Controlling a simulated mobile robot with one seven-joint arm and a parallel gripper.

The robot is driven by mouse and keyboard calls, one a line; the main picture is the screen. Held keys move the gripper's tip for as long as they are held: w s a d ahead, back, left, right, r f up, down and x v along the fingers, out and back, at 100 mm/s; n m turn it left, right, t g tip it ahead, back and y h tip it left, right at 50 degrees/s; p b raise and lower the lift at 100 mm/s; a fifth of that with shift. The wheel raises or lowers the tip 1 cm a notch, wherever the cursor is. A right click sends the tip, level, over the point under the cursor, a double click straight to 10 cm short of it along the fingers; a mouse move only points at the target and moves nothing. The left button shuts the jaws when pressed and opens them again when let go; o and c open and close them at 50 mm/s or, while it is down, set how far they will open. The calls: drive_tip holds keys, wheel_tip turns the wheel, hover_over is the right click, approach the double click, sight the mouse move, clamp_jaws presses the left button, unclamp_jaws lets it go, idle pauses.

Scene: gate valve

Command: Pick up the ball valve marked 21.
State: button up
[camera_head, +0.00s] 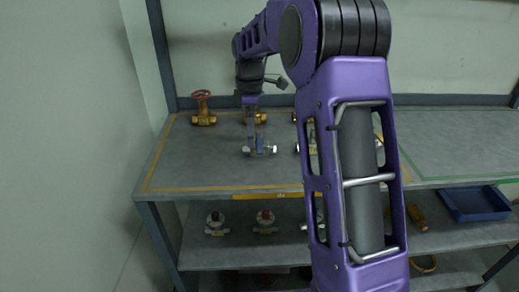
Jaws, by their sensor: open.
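Several valves are in view, but no number 21 is readable on any of them, so I cannot tell which one is marked 21. A small valve with silver ends and a blue part (273,149) sits on the upper shelf (190,165). My gripper (255,136) points down at this valve, with its fingers open over or beside it. I cannot tell whether they touch it. A brass valve (262,118) stands behind, partly hidden by my gripper. Another valve (298,148) to the right is mostly hidden by my arm.
A brass valve with a red handwheel (202,107) stands at the back left. The lower shelf (205,258) holds gauge-like valves (215,223) and a red-topped valve (264,221). A blue tray (475,204) is at the right. The upper shelf's front left is clear.

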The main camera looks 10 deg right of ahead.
wheel_tip(320, 180, down, 4)
drive_tip(key=shift+s+r, duration=0.1)
drive_tip(key=shift+r, duration=0.15)
clamp_jaws()
drive_tip(key=shift+r, duration=0.1)
idle(1.2)
